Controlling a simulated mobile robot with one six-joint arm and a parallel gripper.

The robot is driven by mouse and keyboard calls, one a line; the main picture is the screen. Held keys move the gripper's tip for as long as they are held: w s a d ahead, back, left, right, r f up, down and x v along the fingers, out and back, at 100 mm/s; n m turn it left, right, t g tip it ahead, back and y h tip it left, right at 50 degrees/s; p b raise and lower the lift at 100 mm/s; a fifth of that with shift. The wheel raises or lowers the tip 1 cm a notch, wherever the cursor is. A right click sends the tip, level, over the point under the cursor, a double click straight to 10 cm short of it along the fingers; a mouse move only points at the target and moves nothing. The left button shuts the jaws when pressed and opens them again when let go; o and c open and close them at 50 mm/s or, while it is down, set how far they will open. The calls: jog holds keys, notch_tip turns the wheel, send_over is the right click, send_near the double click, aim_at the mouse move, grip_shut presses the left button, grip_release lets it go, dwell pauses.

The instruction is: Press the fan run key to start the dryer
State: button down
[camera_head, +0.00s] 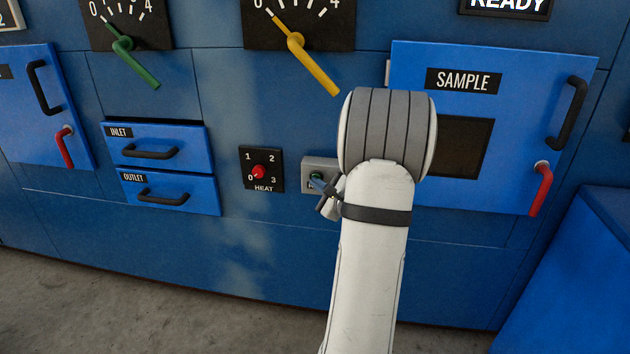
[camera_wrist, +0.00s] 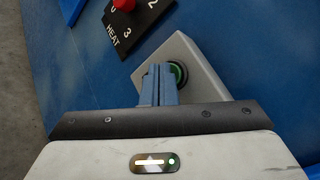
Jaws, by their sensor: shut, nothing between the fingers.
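The key is a green round button (camera_wrist: 177,72) with a dark ring on a grey box (camera_wrist: 196,66) on the blue panel. In the head view the grey box (camera_head: 311,164) stands right of the HEAT knob, partly hidden by my arm; its label is covered. My gripper (camera_wrist: 160,68) is shut and empty, with its blue fingertips at the button and covering its left part in the wrist view. In the head view my gripper (camera_head: 318,179) also reaches the button. I cannot tell whether the fingertips touch it or whether it is pushed in.
The HEAT selector (camera_head: 259,172) with its red knob sits just left of the box. INLET and OUTLET drawers (camera_head: 170,192) are further left, shut. The SAMPLE door (camera_head: 480,195) with a red latch is at right. Green (camera_head: 135,63) and yellow (camera_head: 310,65) levers sit above.

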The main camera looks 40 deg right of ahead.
jog(key=shift+s+a, duration=0.1)
dwell(0.3)
jog(key=shift+s+a+b, duration=0.45)
jog(key=shift+a, duration=0.1)
jog(key=shift+s+a+b, duration=0.95)
jog(key=shift+s+a, duration=0.65)
jog(key=shift+a, duration=0.3)
